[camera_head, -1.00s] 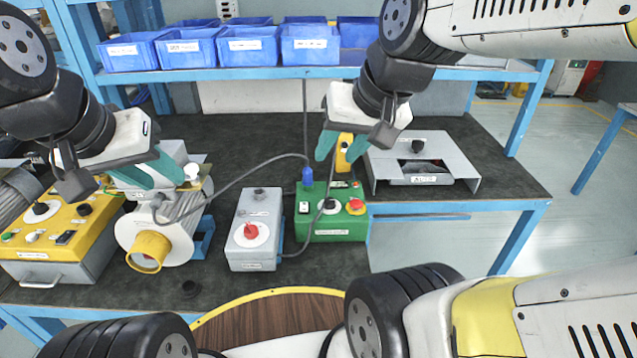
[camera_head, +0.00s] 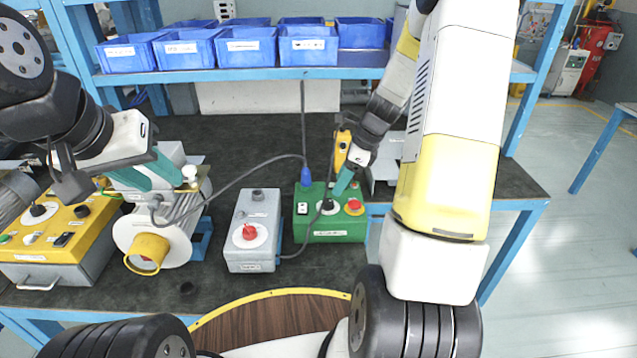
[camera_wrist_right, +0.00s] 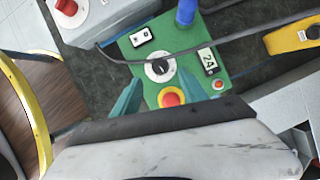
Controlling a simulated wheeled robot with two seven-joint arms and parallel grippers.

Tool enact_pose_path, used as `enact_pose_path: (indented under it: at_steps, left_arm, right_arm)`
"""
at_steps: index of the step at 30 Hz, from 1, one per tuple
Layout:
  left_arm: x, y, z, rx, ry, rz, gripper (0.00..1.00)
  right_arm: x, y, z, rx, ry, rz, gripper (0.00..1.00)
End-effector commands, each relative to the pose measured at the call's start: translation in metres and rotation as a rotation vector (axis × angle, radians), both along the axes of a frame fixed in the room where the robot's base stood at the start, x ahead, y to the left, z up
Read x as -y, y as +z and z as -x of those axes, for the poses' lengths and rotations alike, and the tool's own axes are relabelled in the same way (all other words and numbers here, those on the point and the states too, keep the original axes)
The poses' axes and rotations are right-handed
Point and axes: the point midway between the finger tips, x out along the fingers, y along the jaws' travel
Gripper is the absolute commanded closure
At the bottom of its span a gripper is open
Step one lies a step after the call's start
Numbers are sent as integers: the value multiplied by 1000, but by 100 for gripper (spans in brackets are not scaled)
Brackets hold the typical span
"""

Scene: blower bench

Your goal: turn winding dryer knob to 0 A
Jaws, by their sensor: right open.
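The green box (camera_head: 332,222) stands on the bench right of centre. On its top are a black knob on a white dial (camera_wrist_right: 160,68), a red button on a yellow ring (camera_wrist_right: 170,98), a white switch (camera_wrist_right: 142,37) and a display reading 24 (camera_wrist_right: 208,60). The dial's scale is too small to read. My right gripper (camera_head: 341,187) is over this box; in the wrist view its open fingers (camera_wrist_right: 159,79) point at the knob, one to each side. Contact cannot be told. My left gripper (camera_head: 160,180) is open at the blower (camera_head: 165,228), beside its white knob.
A grey box with a red knob (camera_head: 254,232) stands left of the green box, joined by a grey cable. A yellow control box (camera_head: 52,238) is far left. Blue bins (camera_head: 252,46) line the shelf.

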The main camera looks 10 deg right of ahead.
Motion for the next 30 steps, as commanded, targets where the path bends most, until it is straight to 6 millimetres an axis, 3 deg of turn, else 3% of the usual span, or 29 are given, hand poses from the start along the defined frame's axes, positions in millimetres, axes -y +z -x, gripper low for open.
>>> enact_pose_path:
  at_steps: [13, 25, 26, 30]
  left_arm:
    - [0, 0, 0, 0, 0, 0, 64]
    - [0, 0, 0, 0, 0, 0, 64]
    - [0, 0, 0, 0, 0, 0, 64]
    - [0, 0, 0, 0, 0, 0, 64]
  right_arm:
    - [-23, -59, -9, -3, 2, -1, 49]
    - [-27, -69, -12, 0, 3, 0, 49]
    - [-27, -69, -12, 0, 3, 0, 51]
    - [-27, -69, -12, 0, 3, 0, 78]
